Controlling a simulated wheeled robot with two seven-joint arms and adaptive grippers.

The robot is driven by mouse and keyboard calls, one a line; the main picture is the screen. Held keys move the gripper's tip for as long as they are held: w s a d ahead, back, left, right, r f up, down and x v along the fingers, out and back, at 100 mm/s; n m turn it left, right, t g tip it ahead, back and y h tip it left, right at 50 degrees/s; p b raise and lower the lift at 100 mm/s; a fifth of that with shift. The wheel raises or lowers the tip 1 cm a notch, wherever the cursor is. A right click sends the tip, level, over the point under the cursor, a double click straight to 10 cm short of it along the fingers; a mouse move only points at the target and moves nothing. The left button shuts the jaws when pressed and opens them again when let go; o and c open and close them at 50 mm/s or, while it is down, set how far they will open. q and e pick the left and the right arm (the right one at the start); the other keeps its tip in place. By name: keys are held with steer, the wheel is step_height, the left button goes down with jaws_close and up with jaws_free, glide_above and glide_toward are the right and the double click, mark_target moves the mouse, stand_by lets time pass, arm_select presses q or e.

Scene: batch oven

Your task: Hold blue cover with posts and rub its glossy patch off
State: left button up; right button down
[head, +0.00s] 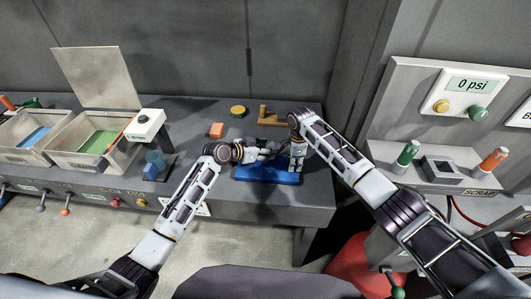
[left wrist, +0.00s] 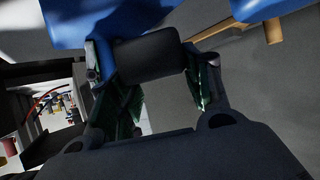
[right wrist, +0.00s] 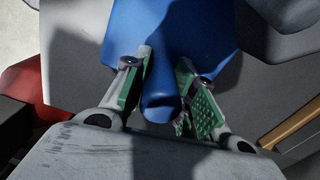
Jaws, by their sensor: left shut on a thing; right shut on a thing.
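The blue cover (head: 268,175) lies on the grey bench below both grippers. It also fills the top middle of the right wrist view (right wrist: 185,35), and blue shows along the top of the left wrist view (left wrist: 75,25). My right gripper (head: 297,163) is shut on a rounded blue post (right wrist: 160,106) of the cover. My left gripper (head: 272,149) is shut on a dark block (left wrist: 148,54) above the cover's far side. I cannot tell whether the block touches the cover. The glossy patch cannot be made out; grippers and shadow hide part of the cover.
Two bins (head: 90,150) and a blue piece (head: 155,162) stand left. A panel (head: 445,100) with a gauge reading 0 psi stands right.

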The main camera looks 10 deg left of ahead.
arm_select(q)
steer(key=shift+r, duration=0.75)
steer(key=shift+r, duration=0.15)
steer(key=shift+r, duration=1.35)
arm_select(e)
steer(key=c, duration=1.1)
jaws_free()
steer(key=shift+r, duration=0.15)
step_height(320, 180, up, 12)
steer(key=shift+f, duration=0.15)
